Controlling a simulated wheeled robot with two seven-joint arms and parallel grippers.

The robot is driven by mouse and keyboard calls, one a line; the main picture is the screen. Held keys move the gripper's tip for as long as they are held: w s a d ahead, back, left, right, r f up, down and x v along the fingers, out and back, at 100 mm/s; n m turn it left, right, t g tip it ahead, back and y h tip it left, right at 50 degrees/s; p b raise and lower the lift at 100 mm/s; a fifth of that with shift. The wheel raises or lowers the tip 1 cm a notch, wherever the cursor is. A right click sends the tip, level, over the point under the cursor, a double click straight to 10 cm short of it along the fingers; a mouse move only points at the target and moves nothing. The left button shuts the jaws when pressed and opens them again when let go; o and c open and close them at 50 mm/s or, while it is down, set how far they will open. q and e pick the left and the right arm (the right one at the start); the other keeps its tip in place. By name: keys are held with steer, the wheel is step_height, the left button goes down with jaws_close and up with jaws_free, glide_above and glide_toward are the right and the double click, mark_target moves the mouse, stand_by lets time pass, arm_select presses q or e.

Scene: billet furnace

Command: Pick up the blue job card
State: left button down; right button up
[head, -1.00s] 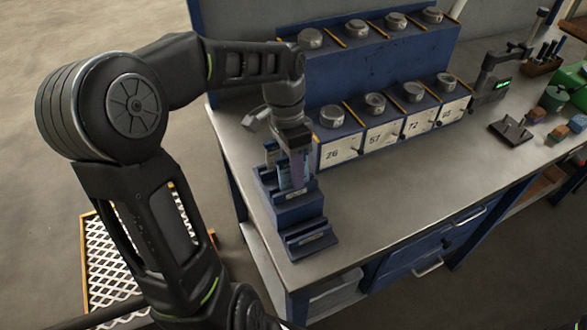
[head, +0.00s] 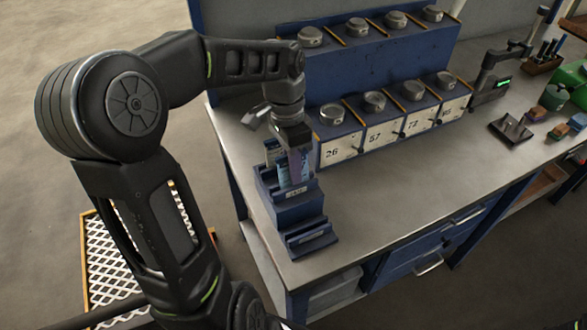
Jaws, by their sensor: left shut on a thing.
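A stepped blue card rack (head: 292,212) stands on the near left part of the bench, with a small label on its front. Light blue cards stand upright in its back slot. My left gripper (head: 297,165) points down over that slot and is shut on the blue job card (head: 282,171). The fingers cover part of the card, and its lower edge is hidden by the rack, so I cannot tell whether it is clear of the slot. My right gripper is not in view.
A blue numbered stand (head: 385,135) with round metal pots is close behind the rack. A black stand (head: 493,75) with a green display, small coloured blocks and a green object (head: 575,85) are at right. The bench top (head: 400,185) in front is clear.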

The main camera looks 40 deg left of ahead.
arm_select(q)
steer(key=shift+r, duration=0.1)
stand_by(0.4)
step_height(320, 180, up, 5)
steer(key=shift+w+f+b, duration=0.1)
steer(key=shift+f+b, duration=0.1)
steer(key=shift+b, duration=0.25)
step_height(320, 180, up, 4)
steer(key=p, duration=0.3)
steer(key=shift+r+p, duration=0.65)
steer(key=shift+p, duration=0.05)
steer(key=shift+f, duration=0.1)
